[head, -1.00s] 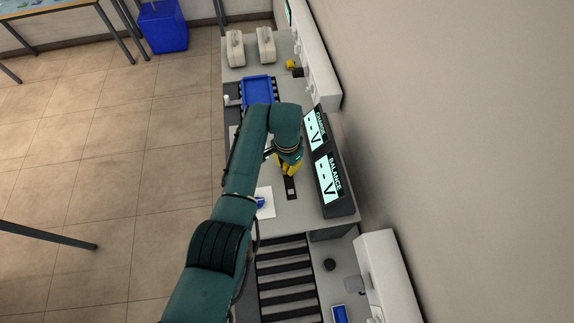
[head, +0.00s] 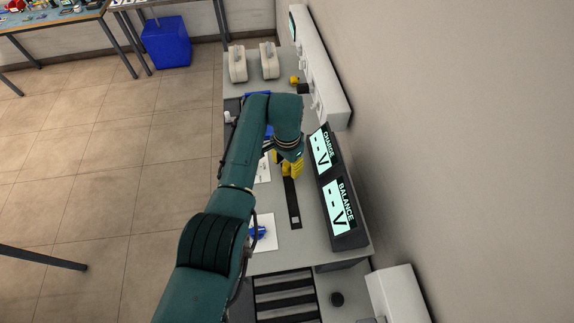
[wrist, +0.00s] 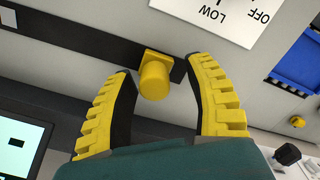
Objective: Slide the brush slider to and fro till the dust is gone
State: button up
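The brush slider shows in the wrist view as a yellow knob (wrist: 154,78) on a yellow square base, set on a dark rail (wrist: 85,40). My gripper (wrist: 160,66) has its yellow-ribbed fingers on both sides of the knob. The fingers stand apart, with a gap at least on the right side; the left finger is close to the knob. In the head view my gripper (head: 289,167) is at the far part of the dark rail (head: 293,205) and hides the slider. A pale patch shows near the rail's near end. I cannot make out any dust.
The CHARGE display (head: 321,152) and BALANCE display (head: 338,207) stand right of the rail, both showing dashes and V. A white sheet with a blue object (head: 260,232) lies to the left. A LOW/OFF panel (wrist: 220,15) and blue tray (wrist: 300,62) show in the wrist view.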

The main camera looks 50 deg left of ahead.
aim_at(287, 163)
notch_tip(287, 163, up, 12)
dwell(0.6)
dwell(0.4)
